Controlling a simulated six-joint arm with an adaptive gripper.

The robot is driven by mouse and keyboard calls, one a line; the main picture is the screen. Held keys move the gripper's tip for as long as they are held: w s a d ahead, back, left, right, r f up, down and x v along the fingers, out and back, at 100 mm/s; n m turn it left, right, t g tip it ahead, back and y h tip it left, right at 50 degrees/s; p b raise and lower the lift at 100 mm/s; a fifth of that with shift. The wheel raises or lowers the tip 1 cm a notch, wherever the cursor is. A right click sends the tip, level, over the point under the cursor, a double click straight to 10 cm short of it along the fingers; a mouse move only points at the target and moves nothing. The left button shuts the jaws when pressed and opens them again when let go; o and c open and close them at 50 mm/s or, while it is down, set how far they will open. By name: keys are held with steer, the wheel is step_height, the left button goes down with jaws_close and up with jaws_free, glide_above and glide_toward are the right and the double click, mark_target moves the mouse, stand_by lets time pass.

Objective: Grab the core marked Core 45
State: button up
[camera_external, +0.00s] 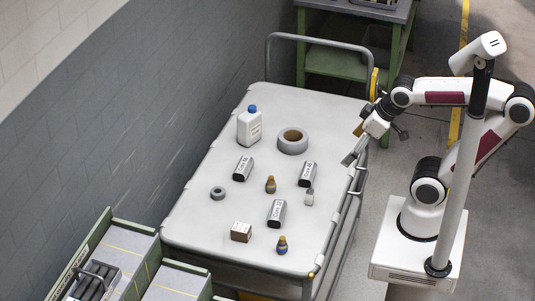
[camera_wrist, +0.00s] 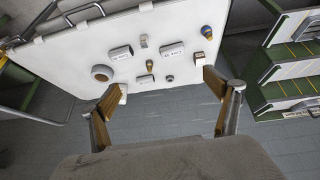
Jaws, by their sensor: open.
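Three dark cores with white labels lie on the white cart top. One core (camera_external: 243,168) is at the left, one (camera_external: 308,174) at the right and one (camera_external: 277,213) nearer the front. The right core's label seems to read Core 45, but the print is too small to be sure. In the wrist view this right core (camera_wrist: 121,52) is at upper left, the front core (camera_wrist: 172,50) is right of it, and the left core (camera_wrist: 145,79) is below. My gripper (camera_wrist: 161,93) is open and empty, by the cart's right edge, apart from all cores.
A handrail (camera_external: 322,39) rises at the far end.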

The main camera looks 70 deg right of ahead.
steer(key=w+d+f+h, duration=0.2)
steer(key=w+d+f, duration=0.2)
steer(key=w+d, duration=0.55)
steer(key=n+t, duration=0.2)
steer(key=n, duration=0.1)
glide_above(314, 172)
steer(key=d, duration=0.1)
step_height(314, 172, down, 14)
steer(key=f, duration=0.2)
steer(key=s+f+t+y, duration=0.1)
steer(key=f, duration=0.1)
steer(key=f+t+y, duration=0.1)
steer(key=f, duration=0.2)
steer(key=shift+s+d, duration=0.35)
steer(key=shift+s, duration=0.05)
steer(key=shift+s+a+f+m+t+y, duration=0.2)
steer(key=shift+s+f+m+t+y, duration=0.15)
steer(key=shift+f, duration=0.25)
steer(key=shift+s+a+f+t+y, duration=0.2)
steer(key=shift+s+f+t+y, duration=0.15)
steer(key=shift+f+t, duration=0.2)
steer(key=shift+s+a+f+m+t, duration=0.15)
steer(key=shift+s+a+m+t, duration=0.05)
steer(key=shift+s+m+t, duration=0.2)
steer(key=shift+s+a+m+t, duration=0.15)
steer(key=shift+s+m+t, duration=0.1)
steer(key=shift+t, duration=0.15)
steer(key=shift+w, duration=0.1)
